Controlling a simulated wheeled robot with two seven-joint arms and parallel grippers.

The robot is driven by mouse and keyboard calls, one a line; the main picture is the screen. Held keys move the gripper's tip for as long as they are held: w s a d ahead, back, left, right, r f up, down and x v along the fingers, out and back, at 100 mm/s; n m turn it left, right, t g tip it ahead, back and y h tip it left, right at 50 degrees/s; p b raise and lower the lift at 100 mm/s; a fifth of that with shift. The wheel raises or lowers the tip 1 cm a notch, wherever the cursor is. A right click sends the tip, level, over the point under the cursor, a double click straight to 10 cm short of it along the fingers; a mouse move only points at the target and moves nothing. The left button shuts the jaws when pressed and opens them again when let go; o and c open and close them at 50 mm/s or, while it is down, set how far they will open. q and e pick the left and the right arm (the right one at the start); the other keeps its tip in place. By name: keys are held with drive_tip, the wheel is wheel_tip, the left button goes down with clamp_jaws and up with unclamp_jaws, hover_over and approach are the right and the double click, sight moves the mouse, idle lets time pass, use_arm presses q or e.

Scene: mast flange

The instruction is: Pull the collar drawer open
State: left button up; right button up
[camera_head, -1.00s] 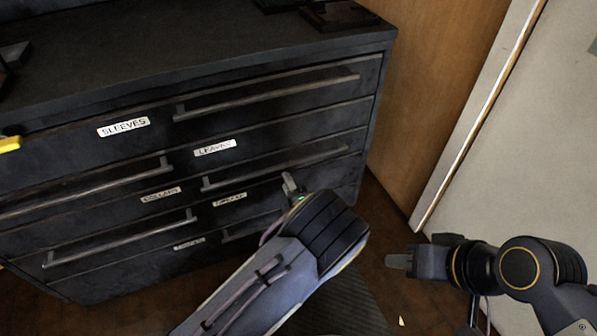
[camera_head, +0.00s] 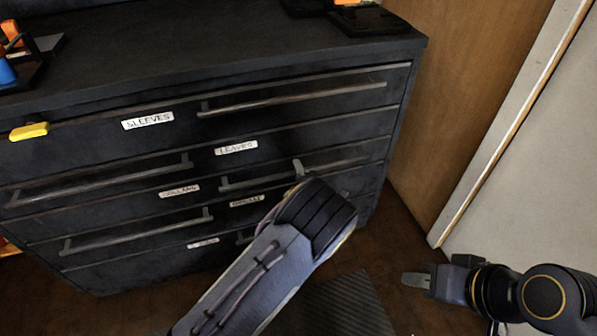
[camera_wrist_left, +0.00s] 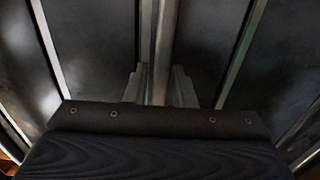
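The dark cabinet (camera_head: 100,150) has several drawers with bar handles and white labels. A small label (camera_head: 179,191) appears to read COLLARS; its letters are blurred. A bar handle (camera_head: 130,235) runs below it, and another handle (camera_head: 100,184) lies above left. My left gripper (camera_head: 298,170) is at the handle (camera_head: 345,163) below the LEAVES label, right of the collar label. In the left wrist view its fingers (camera_wrist_left: 159,88) lie on both sides of a bar (camera_wrist_left: 160,45); whether they squeeze it is unclear. My right gripper (camera_head: 416,280) hangs apart from the cabinet, with nothing visible in it.
A yellow object (camera_head: 29,131) is at the cabinet's upper left front. Orange and blue items (camera_head: 10,50) and a dark stand (camera_head: 368,20) are on top. A wooden panel (camera_head: 470,90) and pale wall (camera_head: 530,160) stand right. My left forearm covers some lower drawer fronts.

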use_arm(q)
clamp_jaws()
drive_tip(key=shift+s, duration=0.1)
